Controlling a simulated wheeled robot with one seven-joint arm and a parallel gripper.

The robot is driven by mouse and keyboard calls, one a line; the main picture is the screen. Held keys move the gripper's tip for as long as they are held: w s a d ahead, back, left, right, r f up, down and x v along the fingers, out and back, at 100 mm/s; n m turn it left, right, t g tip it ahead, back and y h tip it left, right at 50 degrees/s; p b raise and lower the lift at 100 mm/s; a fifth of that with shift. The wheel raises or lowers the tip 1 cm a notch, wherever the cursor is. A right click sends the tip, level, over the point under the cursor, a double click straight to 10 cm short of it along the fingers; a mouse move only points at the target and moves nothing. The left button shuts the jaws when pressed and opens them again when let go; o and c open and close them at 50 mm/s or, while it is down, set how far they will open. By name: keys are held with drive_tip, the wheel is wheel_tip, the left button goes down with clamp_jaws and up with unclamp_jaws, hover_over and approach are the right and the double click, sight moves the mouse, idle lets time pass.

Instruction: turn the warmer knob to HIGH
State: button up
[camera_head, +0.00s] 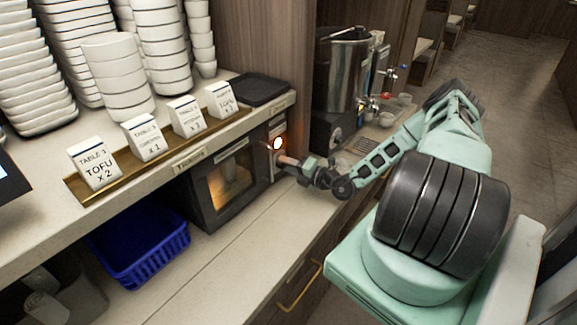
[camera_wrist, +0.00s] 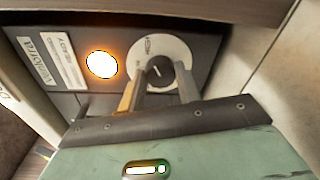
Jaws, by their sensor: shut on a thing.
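The warmer (camera_head: 225,182) is a dark box with a glowing window under the counter shelf. Its control panel is on the right side, with a lit orange-white lamp (camera_wrist: 101,65); the lamp also shows in the head view (camera_head: 278,143). The warmer knob (camera_wrist: 158,68) is dark with a pale pointer line, set on a round white dial plate (camera_wrist: 178,50), right of the lamp. My gripper (camera_wrist: 160,82) is shut on the knob, a finger on each side. In the head view my gripper (camera_head: 285,161) reaches the panel from the right. The dial's lettering is too small to read surely.
Above stand order cards (camera_head: 95,163) on a brass rail, stacked white bowls (camera_head: 115,75) and a black tray (camera_head: 255,90). A blue basket (camera_head: 140,245) sits left of the warmer. A steel urn (camera_head: 342,75) stands behind my arm. The counter before the warmer is clear.

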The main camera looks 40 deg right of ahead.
drive_tip(key=o, duration=1)
drive_tip(key=s+d+b, duration=0.1)
drive_tip(key=s, duration=0.4)
drive_tip(key=s+d+b, duration=0.1)
drive_tip(key=s+b, duration=0.1)
drive_tip(key=s, duration=0.4)
drive_tip(key=s+d+r+b, duration=0.1)
drive_tip(key=s+b, duration=0.1)
drive_tip(key=s, duration=0.4)
drive_tip(key=shift+s+r, duration=0.1)
